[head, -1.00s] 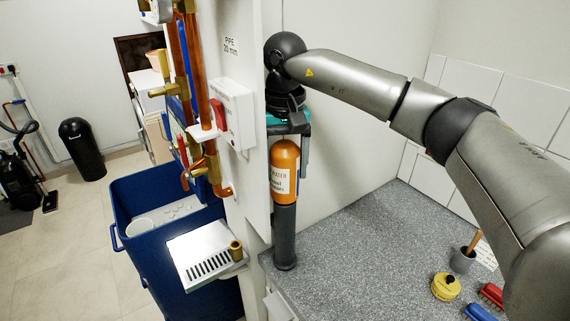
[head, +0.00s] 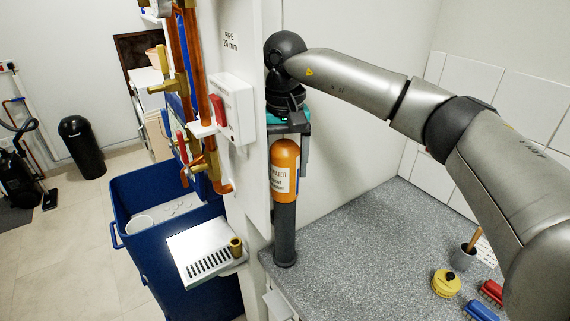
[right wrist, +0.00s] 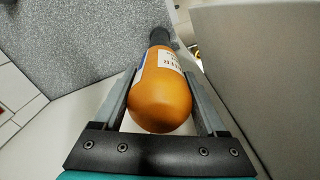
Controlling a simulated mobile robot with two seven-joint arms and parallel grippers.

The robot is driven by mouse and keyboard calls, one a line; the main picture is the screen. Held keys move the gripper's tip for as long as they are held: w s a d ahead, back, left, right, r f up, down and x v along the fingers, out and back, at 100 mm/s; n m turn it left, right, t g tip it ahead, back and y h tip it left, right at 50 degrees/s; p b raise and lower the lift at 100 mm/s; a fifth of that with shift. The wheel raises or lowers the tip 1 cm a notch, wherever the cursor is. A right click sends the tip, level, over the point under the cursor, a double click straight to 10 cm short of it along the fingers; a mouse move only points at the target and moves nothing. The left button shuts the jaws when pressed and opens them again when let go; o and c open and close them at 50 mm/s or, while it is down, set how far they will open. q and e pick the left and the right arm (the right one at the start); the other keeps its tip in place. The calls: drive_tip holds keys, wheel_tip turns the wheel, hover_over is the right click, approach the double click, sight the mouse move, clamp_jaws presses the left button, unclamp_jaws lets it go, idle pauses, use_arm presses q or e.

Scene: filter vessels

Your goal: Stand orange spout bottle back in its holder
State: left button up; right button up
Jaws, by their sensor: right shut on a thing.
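The orange spout bottle (head: 286,160) with a white printed label is upright against the wall panel, its rounded end up. A dark grey tube (head: 285,235), which looks like the holder, stands on the counter directly under it. I cannot tell how deep the bottle sits in the tube. My right gripper (head: 288,150) reaches down from above, its fingers on either side of the bottle and shut on it. In the right wrist view the bottle (right wrist: 160,100) lies between the two fingers, with the dark tube (right wrist: 159,36) beyond it. My left gripper is not in view.
A speckled grey counter (head: 345,250) has free room in its middle. Left of the panel are copper pipes (head: 203,70), a metal drip tray (head: 207,256) and a blue bin (head: 150,260).

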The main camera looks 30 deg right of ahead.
drive_tip(key=shift+f, duration=0.2)
drive_tip(key=o, duration=1.3)
drive_tip(key=shift+f, duration=0.1)
wheel_tip(320, 180, up, 11)
drive_tip(key=shift+f, duration=0.2)
drive_tip(key=shift+r+p, duration=0.5)
drive_tip(key=shift+r, duration=1.9)
